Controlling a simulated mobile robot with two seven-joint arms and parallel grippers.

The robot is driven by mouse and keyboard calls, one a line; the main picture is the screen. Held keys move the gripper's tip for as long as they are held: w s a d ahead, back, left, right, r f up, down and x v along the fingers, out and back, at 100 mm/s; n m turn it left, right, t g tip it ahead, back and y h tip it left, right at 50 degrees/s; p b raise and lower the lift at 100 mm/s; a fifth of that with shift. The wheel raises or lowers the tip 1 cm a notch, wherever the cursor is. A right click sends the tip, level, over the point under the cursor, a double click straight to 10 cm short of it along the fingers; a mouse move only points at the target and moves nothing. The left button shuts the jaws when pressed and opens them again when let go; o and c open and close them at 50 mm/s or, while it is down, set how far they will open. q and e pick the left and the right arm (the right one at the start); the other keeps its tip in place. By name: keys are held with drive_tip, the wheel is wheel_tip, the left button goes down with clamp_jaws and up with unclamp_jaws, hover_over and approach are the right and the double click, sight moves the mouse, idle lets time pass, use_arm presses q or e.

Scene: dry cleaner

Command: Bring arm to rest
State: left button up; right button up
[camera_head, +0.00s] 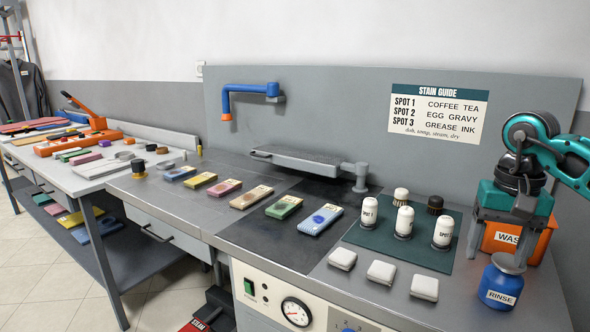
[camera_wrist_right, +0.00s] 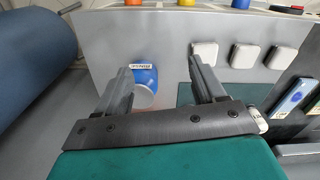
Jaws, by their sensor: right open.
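My right gripper (camera_head: 498,253) hangs at the right of the spotting station with its teal body uppermost. Its fingers point down and are spread apart with nothing between them. It is above and behind the blue RINSE bottle (camera_head: 502,282) and in front of the orange WASTE bin (camera_head: 525,240), which it partly hides. In the wrist view both fingers of the right gripper (camera_wrist_right: 160,66) stand apart, and the blue bottle (camera_wrist_right: 147,80) shows beyond them, partly behind the left finger. My left gripper is not in view.
Spot bottles (camera_head: 404,221) stand on a green mat (camera_head: 378,240) left of the gripper. White pads (camera_head: 381,271) lie in front. Stained swatches (camera_head: 321,218) line the counter. A steel arm board (camera_head: 315,160) and blue spout (camera_head: 250,89) are behind. Air above the counter's middle is clear.

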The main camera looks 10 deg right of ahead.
drive_tip(key=a+f+m+y, duration=0.1)
drive_tip(key=a+f+y, duration=0.5)
drive_tip(key=a, duration=0.7)
drive_tip(key=s+a+m+t+y, duration=0.2)
drive_tip(key=a+m+t+y, duration=0.2)
drive_tip(key=a+m+y, duration=1.2)
wheel_tip(320, 180, down, 9)
drive_tip(key=d+m+t+h, duration=0.2)
drive_tip(key=m+t+h, duration=1.05)
drive_tip(key=m, duration=1.55)
drive_tip(key=s+d+f+m+g+h, duration=0.2)
drive_tip(key=s+f+m, duration=0.4)
drive_tip(key=f+m, duration=0.3)
drive_tip(key=s+d+f+m+g+h, duration=0.3)
drive_tip(key=s+d+f+m+h, duration=0.1)
drive_tip(key=f+m, duration=0.5)
drive_tip(key=shift+s+f+m+g+h, duration=0.2)
drive_tip(key=shift+s+m+g+h, duration=0.15)
drive_tip(key=shift+s+h, duration=0.6)
